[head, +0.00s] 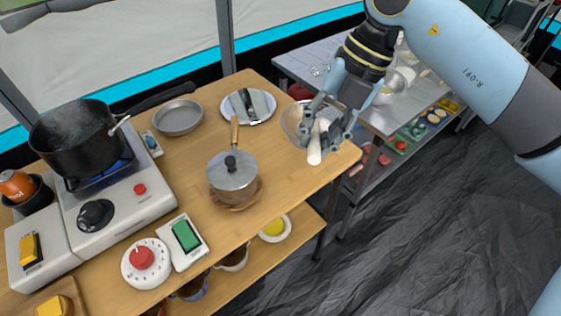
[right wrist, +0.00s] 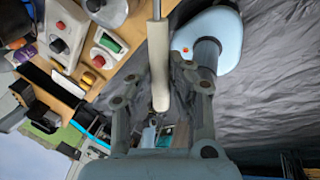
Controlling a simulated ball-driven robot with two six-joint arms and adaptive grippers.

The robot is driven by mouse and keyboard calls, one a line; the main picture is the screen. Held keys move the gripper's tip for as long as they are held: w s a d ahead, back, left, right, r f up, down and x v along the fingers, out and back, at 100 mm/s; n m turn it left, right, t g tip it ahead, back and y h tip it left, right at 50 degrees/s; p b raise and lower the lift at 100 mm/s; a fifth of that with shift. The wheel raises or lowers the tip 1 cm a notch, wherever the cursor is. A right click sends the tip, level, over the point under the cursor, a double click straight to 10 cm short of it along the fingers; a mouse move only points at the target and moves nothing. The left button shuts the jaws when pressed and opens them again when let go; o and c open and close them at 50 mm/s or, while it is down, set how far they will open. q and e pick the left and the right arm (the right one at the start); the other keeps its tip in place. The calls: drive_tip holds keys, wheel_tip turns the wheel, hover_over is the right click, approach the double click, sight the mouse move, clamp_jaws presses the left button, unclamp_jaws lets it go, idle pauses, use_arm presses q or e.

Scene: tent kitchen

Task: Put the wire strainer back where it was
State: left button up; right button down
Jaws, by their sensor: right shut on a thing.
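The wire strainer (head: 292,119) is at the right end of the wooden table, its round mesh bowl partly hidden behind my right gripper (head: 322,128). Its pale handle (head: 314,150) points toward the camera between the fingers. My right gripper is shut on this handle. In the right wrist view the pale handle (right wrist: 160,90) runs up between the fingers (right wrist: 175,75), with a thin metal rod above it. I cannot tell whether the strainer touches the table. My left gripper is not in view.
The wooden table (head: 185,185) holds a lidded saucepan (head: 232,177), a metal bowl (head: 178,117), a plate (head: 262,112) and a black pot (head: 72,140) on a burner. A grey metal table (head: 300,63) stands behind at the right. Bare wood lies right of the saucepan.

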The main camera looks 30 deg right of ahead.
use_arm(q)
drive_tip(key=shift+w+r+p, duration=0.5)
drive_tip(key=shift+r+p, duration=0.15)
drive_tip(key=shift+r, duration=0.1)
use_arm(e)
drive_tip(key=w+a+f, duration=0.3)
drive_tip(key=a+f, duration=0.2)
drive_tip(key=f, duration=0.2)
drive_tip(key=shift+f, duration=0.25)
drive_tip(key=c, duration=1.3)
unclamp_jaws()
drive_tip(key=shift+f, duration=0.1)
drive_tip(key=shift+o, duration=0.2)
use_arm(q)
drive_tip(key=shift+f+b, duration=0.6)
use_arm(e)
drive_tip(key=v, duration=1.2)
